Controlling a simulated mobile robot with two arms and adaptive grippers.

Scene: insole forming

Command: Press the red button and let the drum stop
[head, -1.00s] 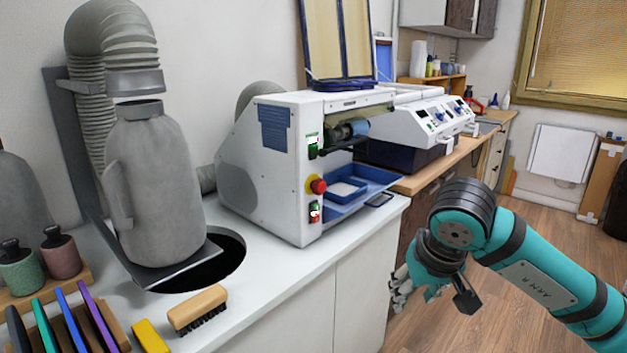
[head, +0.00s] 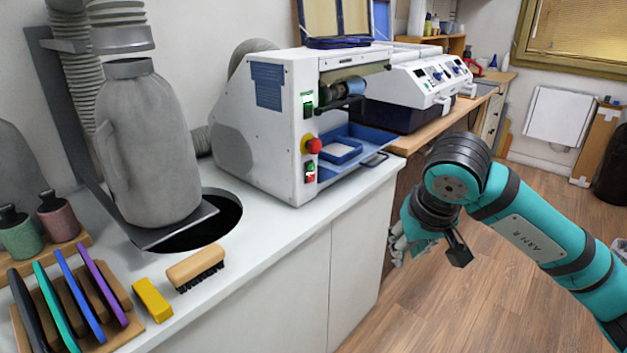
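The red button (head: 314,146) sits on a yellow base on the front face of the white machine (head: 284,125), in the middle of the head view. Below it is a small red and green switch (head: 310,172). The drum (head: 349,88) shows in the machine's opening above a blue tray (head: 357,145); I cannot tell whether it turns. My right gripper (head: 396,243) hangs over the floor, right of the counter's front edge and apart from the button. Its fingers are partly hidden and small, so its opening is unclear. My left gripper is not in view.
A grey canister (head: 150,150) stands on a plate by a round hole in the white counter (head: 262,250). A brush (head: 196,268), a yellow block (head: 152,299) and a rack of coloured tools (head: 85,310) lie at the front left.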

